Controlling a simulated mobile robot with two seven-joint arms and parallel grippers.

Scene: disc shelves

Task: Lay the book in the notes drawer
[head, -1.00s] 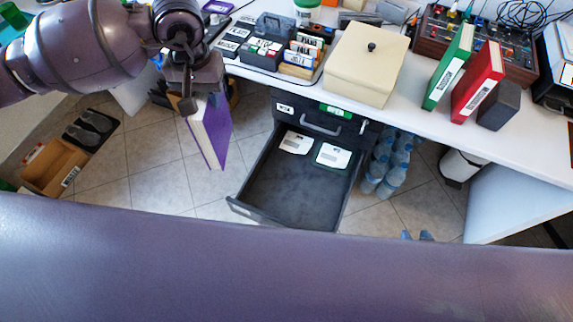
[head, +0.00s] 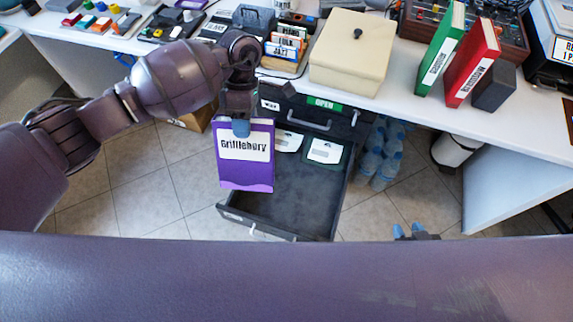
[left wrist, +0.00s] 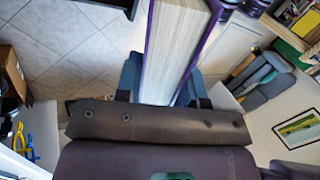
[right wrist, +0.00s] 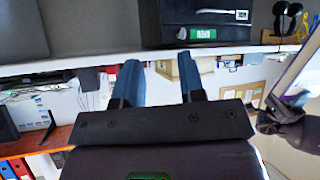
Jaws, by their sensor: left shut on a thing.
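A purple book (head: 245,178) with a white label reading like "Grillebury" hangs upright from my left gripper (head: 240,128), cover facing the head camera. The left gripper is shut on its top edge. In the left wrist view the book's pale page block (left wrist: 175,45) stands between the fingers. The drawer (head: 305,195) is pulled out, dark grey and open at the top. Two white note cards (head: 325,150) lie at its back. The book overlaps the drawer's left side in the head view and hides part of it. My right gripper (right wrist: 162,85) is open and empty.
The white desk (head: 420,115) runs above the drawer, with a cream box (head: 350,55), a green book (head: 440,50) and a red book (head: 472,65). Water bottles (head: 378,155) stand right of the drawer. The drawer's front and middle floor are clear.

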